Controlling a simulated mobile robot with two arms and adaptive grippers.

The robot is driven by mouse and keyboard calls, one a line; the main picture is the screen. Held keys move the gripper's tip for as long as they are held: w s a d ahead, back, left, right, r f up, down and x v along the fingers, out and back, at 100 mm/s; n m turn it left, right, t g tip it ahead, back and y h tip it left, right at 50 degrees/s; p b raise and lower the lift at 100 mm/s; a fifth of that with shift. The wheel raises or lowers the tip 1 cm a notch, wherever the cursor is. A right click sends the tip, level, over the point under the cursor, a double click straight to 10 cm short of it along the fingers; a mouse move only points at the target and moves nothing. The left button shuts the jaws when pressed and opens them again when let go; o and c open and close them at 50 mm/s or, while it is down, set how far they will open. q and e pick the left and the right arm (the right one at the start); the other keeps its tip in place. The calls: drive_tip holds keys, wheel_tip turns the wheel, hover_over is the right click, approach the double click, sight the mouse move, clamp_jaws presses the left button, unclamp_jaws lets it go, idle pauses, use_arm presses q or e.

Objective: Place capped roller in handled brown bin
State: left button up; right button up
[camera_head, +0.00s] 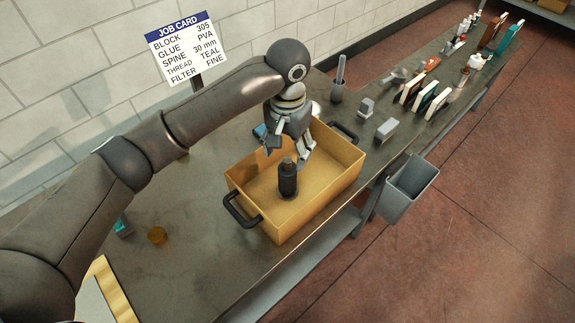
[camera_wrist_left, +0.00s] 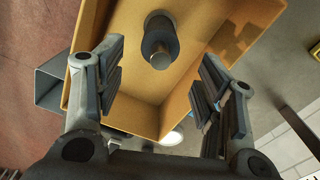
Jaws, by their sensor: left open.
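The handled brown bin (camera_head: 318,203) is a yellow-brown open box with black handles on the bench. The capped roller (camera_head: 288,180), a dark cylinder with a narrower top, stands upright inside it, near the middle of the floor. My left gripper (camera_head: 286,152) is open and empty above the far part of the bin, just behind the roller. In the left wrist view the roller (camera_wrist_left: 160,40) shows beyond the spread fingers (camera_wrist_left: 160,95), apart from them, with the bin wall (camera_wrist_left: 140,113) around it. My right gripper is not in view.
A grey bin (camera_head: 408,188) hangs at the bench's front edge. Small grey blocks (camera_head: 385,129), a grey holder (camera_head: 337,92) and several books (camera_head: 425,95) stand to the right. A job card (camera_head: 187,48) stands behind.

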use_arm(q)
drive_tip(key=shift+r+b, duration=0.3)
drive_tip(key=shift+r, duration=1.8)
